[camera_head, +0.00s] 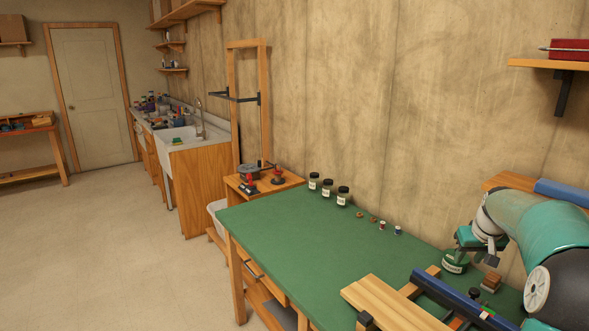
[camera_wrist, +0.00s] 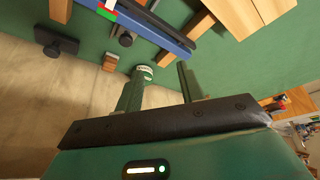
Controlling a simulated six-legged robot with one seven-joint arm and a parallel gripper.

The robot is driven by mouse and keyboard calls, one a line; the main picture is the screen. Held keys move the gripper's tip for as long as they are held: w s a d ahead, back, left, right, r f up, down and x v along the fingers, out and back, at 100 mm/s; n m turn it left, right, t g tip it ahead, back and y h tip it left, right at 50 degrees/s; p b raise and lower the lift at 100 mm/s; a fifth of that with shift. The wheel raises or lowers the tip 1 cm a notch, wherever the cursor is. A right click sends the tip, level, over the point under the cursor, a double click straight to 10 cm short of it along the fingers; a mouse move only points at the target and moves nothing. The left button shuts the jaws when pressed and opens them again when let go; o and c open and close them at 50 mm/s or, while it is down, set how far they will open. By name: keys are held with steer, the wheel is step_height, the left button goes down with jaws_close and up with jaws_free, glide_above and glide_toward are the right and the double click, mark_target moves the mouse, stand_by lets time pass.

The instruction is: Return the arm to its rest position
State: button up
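My arm reaches in from the right edge of the head view, over the right end of the green workbench (camera_head: 290,235). In the wrist view my gripper (camera_wrist: 160,72) has its two green fingers spread apart with nothing held between them. In the head view the arm itself hides most of the fingers.
Three labelled jars (camera_head: 328,188) stand along the bench's back edge, with small spools (camera_head: 382,225) to their right. A wooden board (camera_head: 395,305) and a blue bar (camera_head: 455,298) lie at the front right. A wall shelf (camera_head: 550,64) hangs above. The bench's left half is clear.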

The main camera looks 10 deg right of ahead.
steer(key=s+a+r+n, duration=0.1)
steer(key=s+a+r, duration=0.2)
steer(key=a, duration=0.5)
steer(key=s+a+r, duration=0.2)
steer(key=a, duration=0.7)
steer(key=s+a+r+n, duration=0.1)
steer(key=s+a+r, duration=0.2)
steer(key=a, duration=0.5)
steer(key=s+a+f+t+y, duration=0.1)
steer(key=s+a+f, duration=0.3)
steer(key=s+a, duration=1)
steer(key=s, duration=0.4)
steer(key=shift+f+n+y, duration=0.15)
steer(key=shift+n+y, duration=0.15)
steer(key=shift+n, duration=0.1)
